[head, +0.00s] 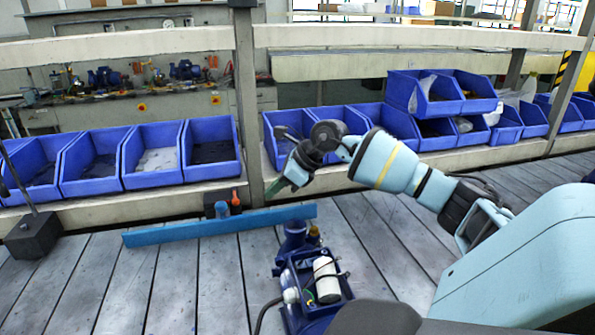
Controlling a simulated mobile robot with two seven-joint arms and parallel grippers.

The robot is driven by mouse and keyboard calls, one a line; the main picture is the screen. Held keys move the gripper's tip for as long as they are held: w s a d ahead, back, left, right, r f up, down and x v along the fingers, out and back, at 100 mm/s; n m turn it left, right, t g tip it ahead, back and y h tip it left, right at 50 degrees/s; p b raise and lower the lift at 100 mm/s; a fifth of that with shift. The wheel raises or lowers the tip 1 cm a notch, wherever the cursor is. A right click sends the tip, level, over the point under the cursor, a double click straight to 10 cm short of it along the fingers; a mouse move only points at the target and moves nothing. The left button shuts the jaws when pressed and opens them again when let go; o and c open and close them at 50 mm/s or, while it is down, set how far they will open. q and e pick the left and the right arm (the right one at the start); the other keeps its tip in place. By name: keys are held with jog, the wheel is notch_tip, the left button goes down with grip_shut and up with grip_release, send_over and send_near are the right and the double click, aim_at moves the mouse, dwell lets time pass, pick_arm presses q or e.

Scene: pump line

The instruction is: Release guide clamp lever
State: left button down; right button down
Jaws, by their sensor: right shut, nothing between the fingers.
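The blue guide bar (165,234) lies across the slatted table along its back edge. A small orange lever (236,197) stands upright behind the bar, beside a small blue part (221,209) on a dark block. I take this for the guide clamp lever. My right gripper (274,191) is shut and empty, to the right of the lever and apart from it, above the back of the table near the post. My left gripper is not in view.
A blue pump (294,244) with a white cylinder stands on the table in front of the bar. A dark block (34,235) with a thin rod stands at the left. Blue bins (210,150) line the shelf behind. The table's left middle is clear.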

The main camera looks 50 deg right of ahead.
jog(key=a+v, duration=0.1)
jog(key=v, duration=0.5)
jog(key=shift+s+r+b, duration=0.2)
jog(key=shift+r+b, duration=0.1)
jog(key=shift+b, duration=0.1)
jog(key=shift+d, duration=0.15)
